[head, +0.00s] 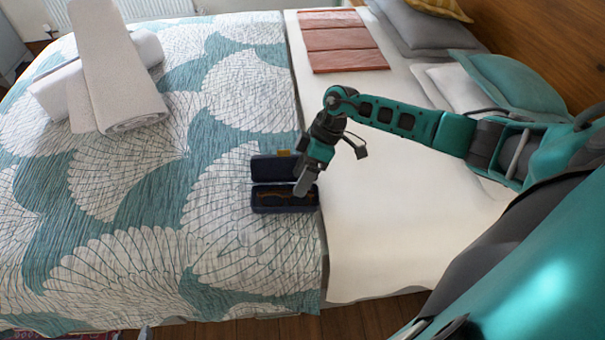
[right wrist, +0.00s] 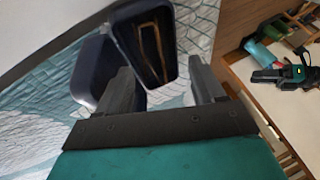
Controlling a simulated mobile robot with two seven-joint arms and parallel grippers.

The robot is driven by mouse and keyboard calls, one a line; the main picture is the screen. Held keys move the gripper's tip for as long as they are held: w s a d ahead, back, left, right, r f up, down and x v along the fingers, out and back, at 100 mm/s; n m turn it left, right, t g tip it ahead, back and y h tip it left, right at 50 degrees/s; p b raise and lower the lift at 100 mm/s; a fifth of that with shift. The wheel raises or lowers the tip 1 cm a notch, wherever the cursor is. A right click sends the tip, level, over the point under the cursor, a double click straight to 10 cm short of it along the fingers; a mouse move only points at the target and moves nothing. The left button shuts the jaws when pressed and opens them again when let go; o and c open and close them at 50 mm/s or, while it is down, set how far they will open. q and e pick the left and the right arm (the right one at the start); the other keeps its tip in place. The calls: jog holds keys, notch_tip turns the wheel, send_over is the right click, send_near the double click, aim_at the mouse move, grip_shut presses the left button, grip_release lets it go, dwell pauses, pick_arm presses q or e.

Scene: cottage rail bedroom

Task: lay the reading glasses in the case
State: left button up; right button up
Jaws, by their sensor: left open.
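The dark navy case (head: 262,208) lies open on the patterned bedspread, its lid (head: 270,168) folded back. The brown-framed reading glasses (head: 272,196) are inside the lower half of the case. In the right wrist view the glasses (right wrist: 153,48) lie in the dark tray (right wrist: 128,38), with the lid (right wrist: 92,68) beside it. My right gripper (head: 301,188) is above the right part of the case; its fingers (right wrist: 162,88) are apart with nothing between them.
Rolled white towels (head: 112,75) are at the bed's upper left. A folded terracotta cloth (head: 342,40) and several pillows (head: 515,80) lie at the back right. The white sheet (head: 400,220) right of the case is clear. Wooden floor (head: 370,322) shows in front.

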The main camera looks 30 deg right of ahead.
jog(key=p+v, duration=0.1)
jog(key=v, duration=1.2)
dwell(0.4)
jog(key=a+r+t+y, duration=0.1)
jog(key=a+t+y, duration=0.9)
jog(key=a, duration=1.2)
jog(key=s+d+f+m+h, duration=0.3)
jog(key=s+f+m+h, duration=0.1)
jog(key=s+f+h, duration=0.3)
jog(key=s+d+f+m+t+h, duration=0.1)
jog(key=s+d+f+m+h, duration=0.2)
jog(key=s+f+h, duration=0.3)
jog(key=shift+s+d+f+m+h, duration=0.25)
jog(key=shift+s+f+m+h, duration=0.15)
jog(key=shift+m+h, duration=0.25)
jog(key=shift+r, duration=0.1)
